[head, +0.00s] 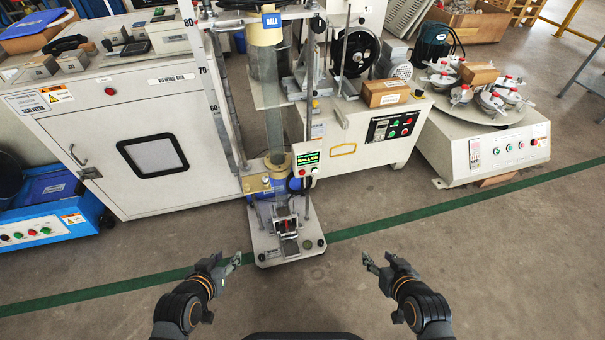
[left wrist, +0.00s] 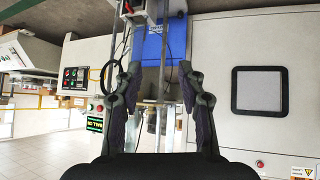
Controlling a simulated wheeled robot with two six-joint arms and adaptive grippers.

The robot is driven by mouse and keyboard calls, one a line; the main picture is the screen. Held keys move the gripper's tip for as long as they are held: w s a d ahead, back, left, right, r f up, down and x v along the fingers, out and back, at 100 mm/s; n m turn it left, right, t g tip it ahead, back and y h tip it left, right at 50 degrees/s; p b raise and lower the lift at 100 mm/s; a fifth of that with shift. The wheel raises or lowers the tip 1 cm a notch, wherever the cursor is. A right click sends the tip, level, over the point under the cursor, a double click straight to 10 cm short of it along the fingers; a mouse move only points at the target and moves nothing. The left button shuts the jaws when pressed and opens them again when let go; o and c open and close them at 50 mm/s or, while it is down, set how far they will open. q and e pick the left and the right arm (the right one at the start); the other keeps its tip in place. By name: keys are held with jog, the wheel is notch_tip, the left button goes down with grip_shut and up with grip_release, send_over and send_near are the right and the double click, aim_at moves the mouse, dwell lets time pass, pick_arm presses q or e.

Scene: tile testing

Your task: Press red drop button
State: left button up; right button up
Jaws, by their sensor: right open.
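The drop tester (head: 275,120) is a tall column with a clear tube, standing on a grey base plate in the middle of the head view. A small white control box (head: 307,172) with a lit display hangs on its right side. In the left wrist view the box (left wrist: 95,115) is at left, with small red and green buttons above the display. My left gripper (head: 236,258) is open and empty, low in front of the tester and left of it. My right gripper (head: 366,259) is open and empty, low and right of it.
A white cabinet (head: 110,140) stands left of the tester. A machine with a button panel (head: 393,126) stands behind right, and a turntable machine (head: 500,147) further right. The floor (head: 300,305) between my grippers and the tester is clear, crossed by a green line.

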pick_arm(q)
grip_shut()
dwell(1.2)
